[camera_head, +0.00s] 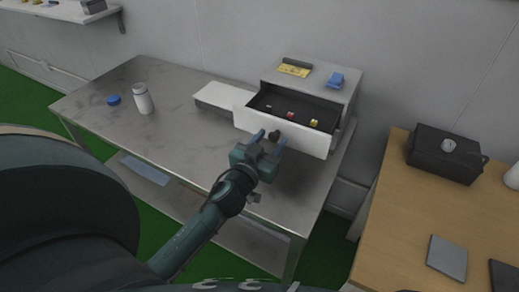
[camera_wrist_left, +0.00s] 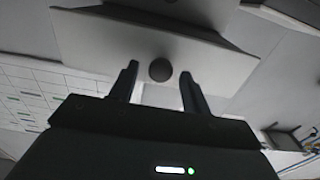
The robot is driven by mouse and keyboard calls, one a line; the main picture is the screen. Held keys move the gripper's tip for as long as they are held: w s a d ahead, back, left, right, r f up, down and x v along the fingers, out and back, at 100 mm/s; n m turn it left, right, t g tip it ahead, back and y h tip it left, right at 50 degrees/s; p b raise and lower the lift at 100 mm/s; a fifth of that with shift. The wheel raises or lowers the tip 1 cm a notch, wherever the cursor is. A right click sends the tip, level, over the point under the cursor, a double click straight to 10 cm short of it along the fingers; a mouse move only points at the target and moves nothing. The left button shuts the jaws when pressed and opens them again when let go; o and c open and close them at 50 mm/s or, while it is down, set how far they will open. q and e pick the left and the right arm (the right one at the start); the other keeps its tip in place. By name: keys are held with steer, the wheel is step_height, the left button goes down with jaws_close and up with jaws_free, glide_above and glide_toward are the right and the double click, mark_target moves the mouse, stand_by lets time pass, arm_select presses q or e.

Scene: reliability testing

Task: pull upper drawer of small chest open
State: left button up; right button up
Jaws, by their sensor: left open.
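The small chest (camera_head: 346,100) stands at the back right of the metal table. Its upper drawer (camera_head: 313,143) is pulled out, with a white front and a dark inside that holds a few small red and yellow items. A dark round knob (camera_head: 274,134) sits on the drawer front. My left gripper (camera_head: 270,139) is open in front of the drawer, its blue fingers on either side of the knob. In the left wrist view the knob (camera_wrist_left: 160,70) shows between the two fingertips, with gaps on both sides. My right gripper is not in view.
On the metal table (camera_head: 185,130) are a white bottle (camera_head: 143,99), a blue cap (camera_head: 114,100) and a flat white box (camera_head: 222,95) beside the chest. A blue item (camera_head: 337,80) and a yellow item (camera_head: 294,70) lie on the chest. A wooden table (camera_head: 400,225) stands at the right.

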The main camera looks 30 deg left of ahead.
arm_select(q)
steer(key=s+b, duration=0.2)
steer(key=s, duration=1)
steer(key=shift+s+d, duration=0.3)
steer(key=shift+d, duration=0.05)
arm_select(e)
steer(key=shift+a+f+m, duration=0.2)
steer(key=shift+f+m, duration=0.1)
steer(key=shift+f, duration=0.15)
arm_select(q)
steer(key=s+d+f+m+g+h+p, duration=0.3)
steer(key=s+d+f+g+p, duration=0.3)
steer(key=d+f, duration=0.5)
steer(key=shift+s+d+m+g+h, duration=0.15)
steer(key=shift+s+m+g+h, duration=0.15)
steer(key=shift+s+g+h, duration=0.4)
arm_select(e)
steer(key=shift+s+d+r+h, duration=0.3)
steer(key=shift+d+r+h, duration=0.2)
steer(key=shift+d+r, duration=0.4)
arm_select(q)
steer(key=shift+w, duration=0.1)
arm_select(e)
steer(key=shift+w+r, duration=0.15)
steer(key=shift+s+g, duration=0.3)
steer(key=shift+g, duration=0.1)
